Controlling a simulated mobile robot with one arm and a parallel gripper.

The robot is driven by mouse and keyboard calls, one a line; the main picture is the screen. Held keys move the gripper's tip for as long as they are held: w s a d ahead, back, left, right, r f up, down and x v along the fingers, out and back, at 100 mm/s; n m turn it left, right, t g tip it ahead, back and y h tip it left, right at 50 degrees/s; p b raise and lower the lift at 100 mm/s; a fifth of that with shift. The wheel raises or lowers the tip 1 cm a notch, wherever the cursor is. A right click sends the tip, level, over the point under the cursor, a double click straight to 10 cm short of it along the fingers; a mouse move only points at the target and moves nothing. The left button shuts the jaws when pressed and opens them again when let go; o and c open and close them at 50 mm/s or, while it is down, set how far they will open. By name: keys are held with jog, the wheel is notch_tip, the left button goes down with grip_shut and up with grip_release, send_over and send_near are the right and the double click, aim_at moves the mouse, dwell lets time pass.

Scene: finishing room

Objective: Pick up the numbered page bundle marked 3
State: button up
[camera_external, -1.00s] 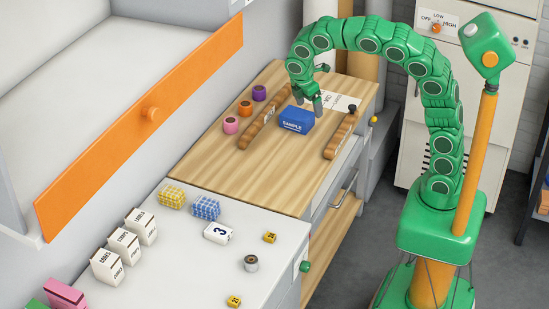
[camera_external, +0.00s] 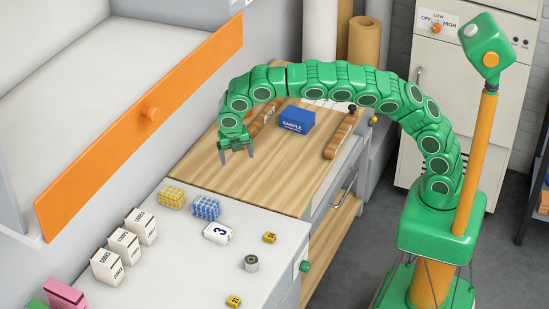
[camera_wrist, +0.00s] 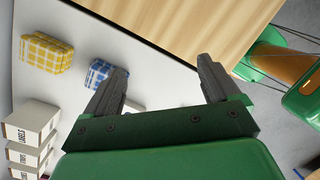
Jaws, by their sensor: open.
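The white page bundle marked 3 (camera_external: 219,232) lies on the white worktop, to the right of and slightly nearer than the blue checked bundle. In the wrist view a white piece of it (camera_wrist: 133,105) appears beside the left finger, which hides most of it; the number is not visible there. My gripper (camera_external: 237,155) points down, open and empty, above the wooden board, farther back than the bundle. In the wrist view my gripper (camera_wrist: 160,76) has its two fingers well apart with nothing between them.
Blue checked (camera_external: 206,208) and yellow checked (camera_external: 172,196) bundles sit near the marked bundle. Several labelled white boxes (camera_external: 123,243) stand at left. A blue SAMPLE block (camera_external: 297,120) is on the wooden board (camera_external: 290,185).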

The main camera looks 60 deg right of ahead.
jog(key=a+f+n+y, duration=0.1)
jog(key=a+f+n, duration=0.45)
jog(key=a, duration=0.55)
jog(key=n+y, duration=0.1)
jog(key=n, duration=0.3)
send_over(218, 230)
jog(key=f, duration=0.3)
jog(key=shift+w+d+f+m, duration=0.15)
jog(key=shift+w+f+m, duration=0.05)
jog(key=shift+w+m, duration=0.1)
jog(key=shift+f, duration=0.1)
jog(key=shift+s+a+f, duration=0.1)
jog(key=shift+s+f, duration=0.1)
jog(key=shift+f, duration=1.75)
jog(key=shift+s+a+f, duration=0.1)
jog(key=shift+s+f, duration=0.05)
jog(key=shift+f, duration=1.75)
jog(key=c, duration=1.2)
